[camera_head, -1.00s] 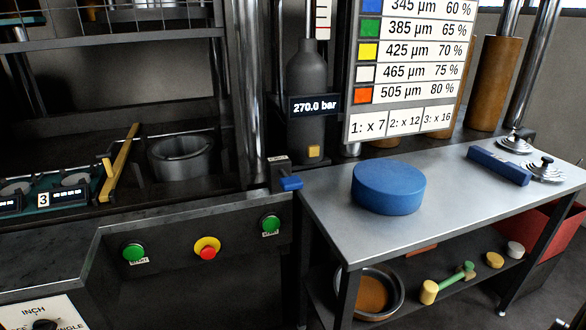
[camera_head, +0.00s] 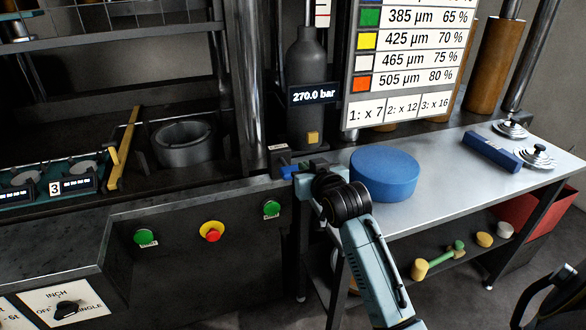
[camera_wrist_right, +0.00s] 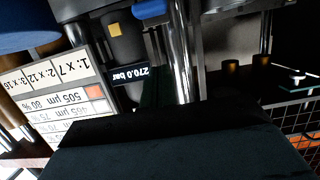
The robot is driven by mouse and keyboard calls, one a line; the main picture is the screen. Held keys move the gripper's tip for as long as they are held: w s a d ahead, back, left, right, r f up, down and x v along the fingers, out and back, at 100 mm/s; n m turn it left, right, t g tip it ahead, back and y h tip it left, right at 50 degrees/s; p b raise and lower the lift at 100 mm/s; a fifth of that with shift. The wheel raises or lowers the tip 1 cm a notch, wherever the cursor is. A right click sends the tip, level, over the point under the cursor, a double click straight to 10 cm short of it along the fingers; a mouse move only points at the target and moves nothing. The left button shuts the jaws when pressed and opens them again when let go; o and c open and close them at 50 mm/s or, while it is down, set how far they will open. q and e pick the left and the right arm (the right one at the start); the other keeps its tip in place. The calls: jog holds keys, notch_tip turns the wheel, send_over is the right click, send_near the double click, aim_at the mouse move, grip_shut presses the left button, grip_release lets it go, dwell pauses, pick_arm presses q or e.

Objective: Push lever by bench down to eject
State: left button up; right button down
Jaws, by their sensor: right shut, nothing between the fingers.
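The lever (camera_head: 288,172) has a blue handle and sits at the left back corner of the metal bench (camera_head: 470,185), by a small dark labelled box. Its blue end also shows at the top of the wrist view (camera_wrist_right: 152,9). My right gripper (camera_head: 304,165) is shut and empty. In the head view it is right at the lever and covers part of it; I cannot tell whether they touch. A dark shape fills the bottom of the wrist view.
A round blue block (camera_head: 385,174) stands on the bench just right of my right gripper. A grey bottle (camera_head: 306,75) with a 270.0 bar display stands behind the lever. Green buttons and a red one (camera_head: 212,235) are on the press front at left.

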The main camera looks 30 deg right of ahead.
send_over(293, 169)
jog(key=s+a, duration=0.2)
notch_tip(293, 169, down, 2)
jog(key=shift+s+d+f+b, duration=0.15)
jog(key=shift+f+b, duration=0.15)
jog(key=shift+f, duration=0.85)
jog(key=shift+d+f+b, duration=0.1)
jog(key=shift+f+b, duration=0.15)
jog(key=shift+f, duration=0.85)
